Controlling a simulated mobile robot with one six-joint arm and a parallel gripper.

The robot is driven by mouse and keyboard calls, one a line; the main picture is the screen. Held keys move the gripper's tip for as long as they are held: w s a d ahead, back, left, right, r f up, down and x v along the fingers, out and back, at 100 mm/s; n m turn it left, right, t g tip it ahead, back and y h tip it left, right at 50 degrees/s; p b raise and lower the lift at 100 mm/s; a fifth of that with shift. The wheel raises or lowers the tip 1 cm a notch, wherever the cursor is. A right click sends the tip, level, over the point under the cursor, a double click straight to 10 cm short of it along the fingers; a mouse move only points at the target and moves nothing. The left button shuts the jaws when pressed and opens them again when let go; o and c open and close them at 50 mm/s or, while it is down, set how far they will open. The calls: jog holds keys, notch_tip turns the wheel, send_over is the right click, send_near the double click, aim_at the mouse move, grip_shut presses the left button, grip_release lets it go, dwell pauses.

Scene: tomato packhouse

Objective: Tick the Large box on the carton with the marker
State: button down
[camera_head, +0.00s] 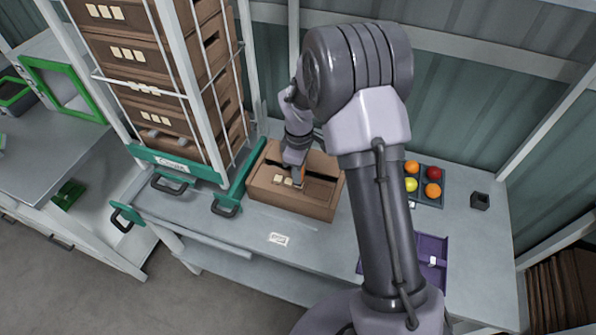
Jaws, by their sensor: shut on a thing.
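The brown carton (290,204) stands on the grey bench, left of the middle of the view. My gripper (297,177) points down at the carton, close to the right of these pale boxes. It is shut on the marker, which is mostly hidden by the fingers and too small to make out. I cannot tell whether its tip touches the carton. My arm covers the area to the carton's right.
A rack of stacked brown crates (128,55) stands left behind the carton. A dark tray (429,197) with several coloured tomatoes, a purple tray (435,248) and a small dark cup (480,201) are at right. A white card (278,239) lies in front.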

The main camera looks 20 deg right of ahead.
jog(key=shift+d, duration=0.4)
jog(key=shift+a, duration=0.6)
jog(key=shift+d, duration=0.25)
dwell(0.4)
notch_tip(320, 180, up, 6)
jog(key=p, duration=0.5)
jog(key=shift+r, duration=0.1)
jog(key=shift+f, duration=0.25)
